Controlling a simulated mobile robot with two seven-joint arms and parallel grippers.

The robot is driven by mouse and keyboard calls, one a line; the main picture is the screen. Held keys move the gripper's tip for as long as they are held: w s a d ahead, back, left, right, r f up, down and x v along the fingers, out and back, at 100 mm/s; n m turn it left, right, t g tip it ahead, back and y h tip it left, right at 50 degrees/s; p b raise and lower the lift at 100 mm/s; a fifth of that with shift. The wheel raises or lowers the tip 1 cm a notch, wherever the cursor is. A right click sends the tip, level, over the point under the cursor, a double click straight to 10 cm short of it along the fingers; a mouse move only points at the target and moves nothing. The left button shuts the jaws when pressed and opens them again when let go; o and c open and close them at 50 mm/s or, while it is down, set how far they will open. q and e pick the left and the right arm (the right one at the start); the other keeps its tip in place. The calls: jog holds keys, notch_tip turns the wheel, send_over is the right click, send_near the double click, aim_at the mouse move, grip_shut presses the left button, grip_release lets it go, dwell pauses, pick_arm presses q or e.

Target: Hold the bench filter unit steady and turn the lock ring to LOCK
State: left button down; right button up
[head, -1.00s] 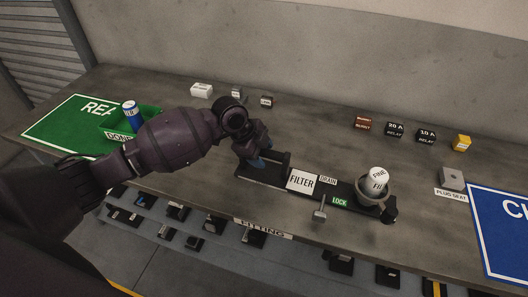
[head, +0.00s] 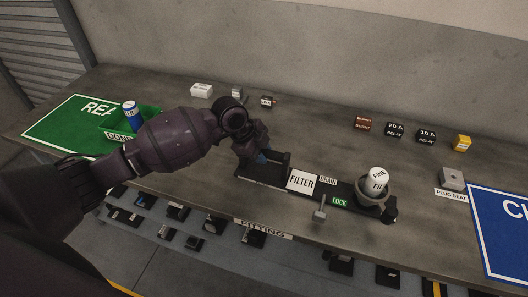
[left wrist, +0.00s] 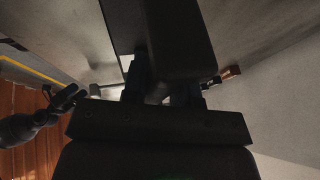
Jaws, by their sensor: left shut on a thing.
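The bench filter unit (head: 340,187) is a long dark base on the bench, with a FILTER plate (head: 300,182) and a black handle frame at its left end. My left gripper (head: 260,160) is shut on this left end; its fingertips are partly hidden. The grey lock ring (head: 371,196) is at the right end, around a white FINE filter cartridge (head: 378,177). A green LOCK label (head: 340,202) lies left of the ring. In the left wrist view, the unit (left wrist: 180,35) is dark and close, and my right gripper (left wrist: 65,97) is small at the left.
A small grey T-shaped piece (head: 320,212) stands at the unit's front, near the DRAIN label (head: 328,180). Relays (head: 395,130) and small blocks line the back. A grey plug seat (head: 452,179) is at right.

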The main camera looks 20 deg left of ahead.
jog(key=shift+s+f, duration=0.15)
jog(key=shift+s, duration=0.25)
jog(key=shift+w+r+p, duration=0.5)
jog(key=shift+w+r, duration=0.2)
jog(key=shift+r, duration=0.3)
jog(key=shift+s+f, duration=0.1)
jog(key=shift+s, duration=0.05)
jog(key=shift+s+f, duration=0.4)
jog(key=shift+s, duration=0.05)
